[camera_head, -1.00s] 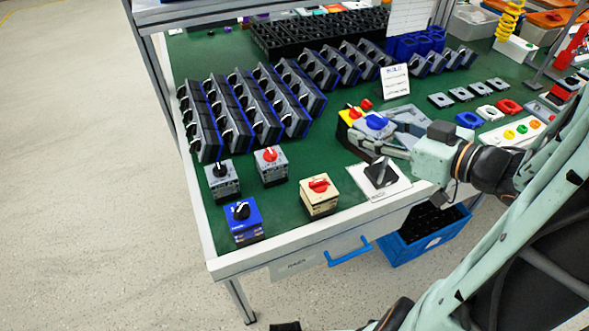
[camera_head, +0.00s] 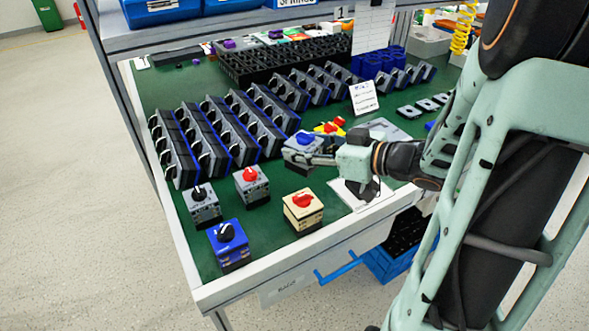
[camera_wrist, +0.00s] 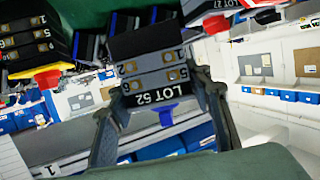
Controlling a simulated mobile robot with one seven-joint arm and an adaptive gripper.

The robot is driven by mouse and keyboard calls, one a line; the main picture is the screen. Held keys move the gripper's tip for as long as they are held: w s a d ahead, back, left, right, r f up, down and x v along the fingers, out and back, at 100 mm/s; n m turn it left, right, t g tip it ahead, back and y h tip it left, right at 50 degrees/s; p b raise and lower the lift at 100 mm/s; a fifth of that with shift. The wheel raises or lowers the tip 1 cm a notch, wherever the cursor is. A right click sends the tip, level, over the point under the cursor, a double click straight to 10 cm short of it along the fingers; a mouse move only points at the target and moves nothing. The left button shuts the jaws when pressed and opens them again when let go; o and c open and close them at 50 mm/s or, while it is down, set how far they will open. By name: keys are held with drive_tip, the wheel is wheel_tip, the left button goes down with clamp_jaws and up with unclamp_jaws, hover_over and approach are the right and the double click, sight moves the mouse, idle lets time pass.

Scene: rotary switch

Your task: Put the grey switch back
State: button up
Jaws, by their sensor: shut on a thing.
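The grey switch (camera_head: 297,157) with a blue knob is held between my gripper's fingers. My gripper (camera_head: 312,157) reaches it from the right, over the green table top. In the wrist view the switch (camera_wrist: 150,75) appears upside down, with LOT 52 on its label and the blue knob pointing down; my gripper's fingers (camera_wrist: 163,112) are on either side of it. In the head view, whether its base touches the table cannot be told. A white plate (camera_head: 343,193) near the front edge is partly hidden by my wrist.
Two grey switches, one black-knobbed (camera_head: 203,207) and one red-knobbed (camera_head: 252,187), a blue switch (camera_head: 230,247) and a cream switch (camera_head: 303,212) stand at the front left. Rows of dark switches (camera_head: 225,130) fill the left. A yellow switch (camera_head: 325,130) is just behind the held one.

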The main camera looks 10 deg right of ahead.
drive_tip(key=w+f, duration=0.1)
drive_tip(key=f, duration=0.1)
drive_tip(key=w+a+f+b, duration=0.1)
drive_tip(key=w+f, duration=0.1)
drive_tip(key=shift+w+f, duration=0.2)
drive_tip(key=shift+f, duration=0.05)
drive_tip(key=shift+w+a+f+b, duration=0.15)
drive_tip(key=shift+f+b, duration=0.65)
drive_tip(key=shift+f, duration=0.9)
drive_tip(key=shift+f, duration=0.1)
drive_tip(key=o, duration=1.2)
drive_tip(key=shift+c, duration=0.2)
drive_tip(key=shift+d+r, duration=0.2)
drive_tip(key=p+v, duration=0.3)
drive_tip(key=v, duration=0.8)
drive_tip(key=shift+s+d, duration=0.2)
drive_tip(key=shift+s, duration=0.2)
